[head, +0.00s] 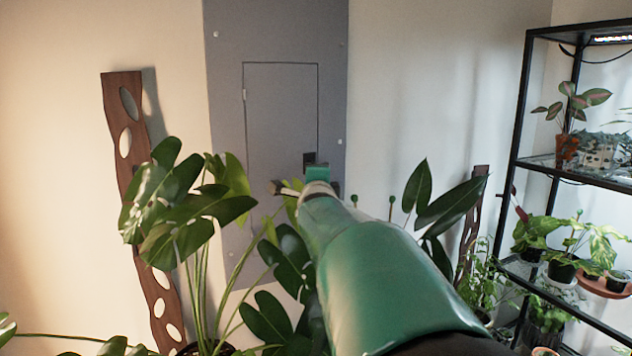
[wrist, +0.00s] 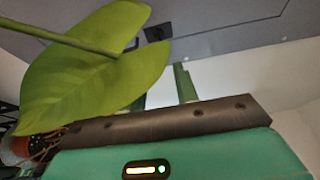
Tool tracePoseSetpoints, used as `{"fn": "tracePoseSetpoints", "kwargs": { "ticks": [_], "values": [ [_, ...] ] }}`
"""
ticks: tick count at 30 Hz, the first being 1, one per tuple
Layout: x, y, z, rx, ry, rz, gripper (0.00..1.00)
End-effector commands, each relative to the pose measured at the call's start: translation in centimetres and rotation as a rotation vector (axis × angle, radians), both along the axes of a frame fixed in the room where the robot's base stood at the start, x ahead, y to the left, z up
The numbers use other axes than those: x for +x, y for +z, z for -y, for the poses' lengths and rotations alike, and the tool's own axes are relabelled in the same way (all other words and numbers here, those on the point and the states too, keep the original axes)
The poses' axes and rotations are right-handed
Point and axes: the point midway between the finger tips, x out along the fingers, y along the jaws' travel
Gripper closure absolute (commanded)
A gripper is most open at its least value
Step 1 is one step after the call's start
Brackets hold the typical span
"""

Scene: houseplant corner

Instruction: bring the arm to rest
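My arm, green, reaches forward from the bottom of the head view. My gripper (head: 306,187) is at its far end, among the plant leaves and in front of the grey wall panel (head: 229,130). In the wrist view my gripper (wrist: 160,85) has one green finger standing clear. The other is mostly hidden behind a large green leaf (wrist: 95,65). The fingers look apart, with nothing seen held between them. The leaf hangs across the left of the wrist view, close to the camera; I cannot tell whether it touches the gripper.
A monstera (head: 185,205) stands left of my arm, and dark leaves (head: 455,205) rise to its right. A wavy wooden board (head: 134,170) leans at the left wall. A black shelf (head: 521,110) with potted plants stands at right. The space above the arm looks clear.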

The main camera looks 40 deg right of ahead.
Motion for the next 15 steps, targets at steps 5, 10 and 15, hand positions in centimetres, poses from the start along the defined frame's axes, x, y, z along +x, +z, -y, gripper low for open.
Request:
{"fn": "tracePoseSetpoints", "kwargs": {
  "ticks": [5,10,15],
  "values": [
    [0.0,0.0,0.0,0.000,0.000,0.000,0.70],
    [0.1,0.0,-0.2,-0.003,0.005,-0.006,0.70],
    [0.4,-1.4,-5.1,-0.067,0.108,-0.147,0.70]
  ]
}}
